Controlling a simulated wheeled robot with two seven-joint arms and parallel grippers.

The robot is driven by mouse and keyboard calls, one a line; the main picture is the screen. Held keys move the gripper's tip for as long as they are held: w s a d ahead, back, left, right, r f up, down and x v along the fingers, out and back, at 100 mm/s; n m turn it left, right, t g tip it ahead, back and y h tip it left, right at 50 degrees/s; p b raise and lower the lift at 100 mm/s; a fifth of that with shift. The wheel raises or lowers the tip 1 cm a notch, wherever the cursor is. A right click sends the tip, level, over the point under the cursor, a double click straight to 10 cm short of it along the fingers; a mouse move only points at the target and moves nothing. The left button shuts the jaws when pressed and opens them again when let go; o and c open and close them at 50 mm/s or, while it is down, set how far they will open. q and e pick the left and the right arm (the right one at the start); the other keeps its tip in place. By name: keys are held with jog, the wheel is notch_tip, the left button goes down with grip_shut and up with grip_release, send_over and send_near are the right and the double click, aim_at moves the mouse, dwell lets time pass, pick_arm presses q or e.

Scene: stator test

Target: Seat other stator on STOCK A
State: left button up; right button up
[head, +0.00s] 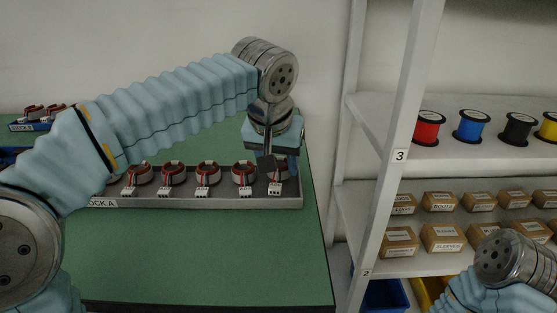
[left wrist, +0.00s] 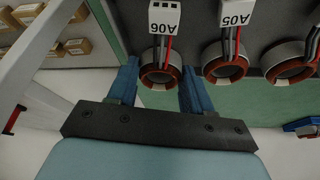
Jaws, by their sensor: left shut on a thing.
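The STOCK A tray (head: 235,203) is a long grey tray on the green table, holding a row of stators with copper-red windings and white connectors. My left gripper (head: 272,160) reaches down at the tray's right end and is shut on the end stator (head: 281,174). In the left wrist view this stator (left wrist: 160,75) is between the two blue fingers, and its connector reads A06. The stator labelled A05 (left wrist: 226,67) sits beside it, apart from the fingers. I cannot tell whether the held stator touches the tray floor. My right gripper is out of view.
A blue STOCK B tray (head: 32,126) with stators is at the far left of the table. A white shelf (head: 465,153) with wire spools (head: 471,125) and small brown boxes (head: 443,237) stands to the right. The front of the table (head: 200,260) is clear.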

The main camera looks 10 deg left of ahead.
pick_arm(q)
jog(key=shift+f, duration=0.25)
dwell(0.3)
jog(key=o, duration=1)
jog(key=shift+r, duration=0.1)
jog(key=shift+r+p, duration=1.2)
jog(key=shift+r, duration=1.25)
jog(key=o, duration=0.5)
